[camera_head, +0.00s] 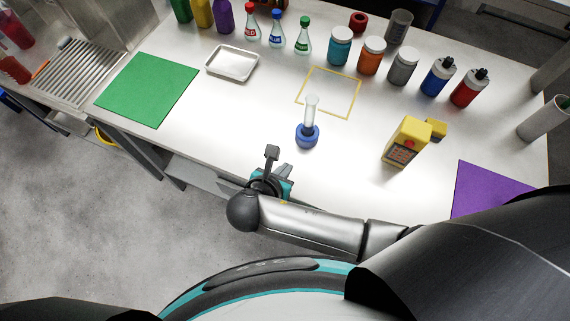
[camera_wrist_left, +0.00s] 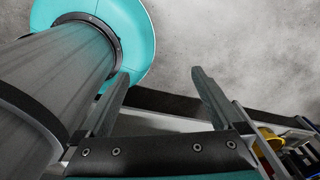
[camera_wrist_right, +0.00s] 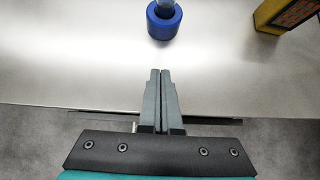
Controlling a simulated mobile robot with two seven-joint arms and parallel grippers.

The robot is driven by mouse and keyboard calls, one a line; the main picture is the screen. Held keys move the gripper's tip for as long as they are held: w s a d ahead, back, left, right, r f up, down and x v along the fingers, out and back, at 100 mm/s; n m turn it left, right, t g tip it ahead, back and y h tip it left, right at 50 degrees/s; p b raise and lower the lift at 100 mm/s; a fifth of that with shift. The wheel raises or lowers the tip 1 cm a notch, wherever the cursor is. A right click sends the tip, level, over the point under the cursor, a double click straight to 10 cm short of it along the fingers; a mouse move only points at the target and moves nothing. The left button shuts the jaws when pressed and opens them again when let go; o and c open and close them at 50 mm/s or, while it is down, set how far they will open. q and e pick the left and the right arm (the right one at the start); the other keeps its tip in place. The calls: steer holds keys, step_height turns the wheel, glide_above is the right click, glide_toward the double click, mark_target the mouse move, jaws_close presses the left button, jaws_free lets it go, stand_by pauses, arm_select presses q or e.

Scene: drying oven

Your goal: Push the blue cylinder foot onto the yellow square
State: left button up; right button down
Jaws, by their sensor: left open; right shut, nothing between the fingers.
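The blue cylinder foot (camera_head: 307,136) stands upright on the white table with a clear cylinder (camera_head: 311,106) rising from it. The yellow square (camera_head: 355,99) is an outline on the table just behind it; the foot is outside its near edge. My right gripper (camera_head: 286,168) is shut and empty at the table's front edge, in front of the foot and apart from it. In the right wrist view, the foot (camera_wrist_right: 163,22) is straight ahead of the shut fingertips (camera_wrist_right: 159,72). My left gripper (camera_wrist_left: 160,78) is open and empty; it shows only in the left wrist view.
A yellow device (camera_head: 407,140) stands to the right of the foot. A metal tray (camera_head: 232,64) and green mat (camera_head: 148,88) lie left. A purple mat (camera_head: 490,190) lies right. The table inside the square is clear.

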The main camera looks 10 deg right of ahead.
mark_target(302, 145)
steer(key=b+x, duration=0.1)
steer(key=x, duration=0.5)
steer(key=shift+d+f, duration=0.15)
steer(key=w+d, duration=0.2)
steer(key=shift+w, duration=0.35)
steer(key=shift+w+d+b, duration=0.1)
steer(key=shift+w+b, duration=0.2)
arm_select(q)
steer(key=shift+w+d+f, duration=0.25)
steer(key=shift+w+f, duration=0.2)
steer(key=shift+f, duration=0.05)
steer(key=shift+w+d+f, duration=0.2)
steer(key=shift+w+f, duration=0.2)
steer(key=shift+f, duration=0.05)
steer(key=shift+s, duration=0.15)
